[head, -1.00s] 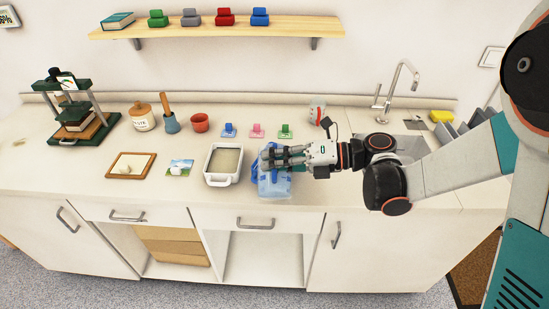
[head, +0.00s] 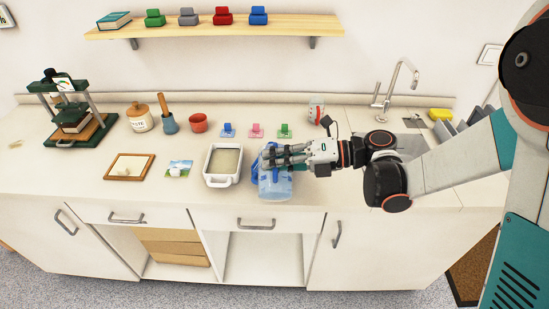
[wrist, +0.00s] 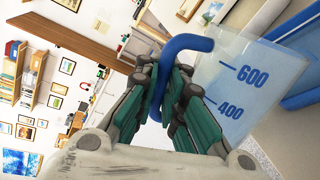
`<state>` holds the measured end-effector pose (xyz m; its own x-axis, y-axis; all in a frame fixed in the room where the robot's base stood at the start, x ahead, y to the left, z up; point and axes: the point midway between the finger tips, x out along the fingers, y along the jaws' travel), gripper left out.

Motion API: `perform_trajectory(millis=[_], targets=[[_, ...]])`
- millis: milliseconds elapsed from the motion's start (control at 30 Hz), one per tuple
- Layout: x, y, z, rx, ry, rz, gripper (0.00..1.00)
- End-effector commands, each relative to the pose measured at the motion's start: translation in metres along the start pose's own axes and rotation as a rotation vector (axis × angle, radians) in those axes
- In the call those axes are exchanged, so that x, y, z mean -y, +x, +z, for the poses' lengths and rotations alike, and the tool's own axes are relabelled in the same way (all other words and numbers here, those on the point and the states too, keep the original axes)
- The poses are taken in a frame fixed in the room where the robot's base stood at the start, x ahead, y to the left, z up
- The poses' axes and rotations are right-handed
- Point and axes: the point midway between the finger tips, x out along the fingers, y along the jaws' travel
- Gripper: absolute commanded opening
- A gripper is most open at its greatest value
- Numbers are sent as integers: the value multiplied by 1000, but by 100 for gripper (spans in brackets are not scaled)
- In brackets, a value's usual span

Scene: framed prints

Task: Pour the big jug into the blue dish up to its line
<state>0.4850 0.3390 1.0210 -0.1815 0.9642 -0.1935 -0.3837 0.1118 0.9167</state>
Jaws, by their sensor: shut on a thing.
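In the wrist view the jug (wrist: 225,85) shows the marks 600 and 400 and looks tilted in that picture. My gripper (head: 270,158) is shut on the jug's blue handle (wrist: 184,43), with the fingers on both sides of it. A blue edge (wrist: 302,96) beyond the jug in the wrist view may be the blue dish. In the head view the jug and my gripper hide most of that spot. I cannot make out the dish's line or any liquid level.
A white dish (head: 223,166) with pale contents stands just left of the jug. Blue, pink and green tags stand behind. A wooden frame (head: 130,167) and a press (head: 72,118) are left.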

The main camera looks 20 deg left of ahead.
Motion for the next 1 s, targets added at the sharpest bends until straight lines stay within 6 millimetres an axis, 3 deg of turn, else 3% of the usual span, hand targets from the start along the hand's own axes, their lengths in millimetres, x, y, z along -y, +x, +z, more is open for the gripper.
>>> perform_trajectory(millis=[1000], targets=[[-1,-3,1,-12,51,1,0]])
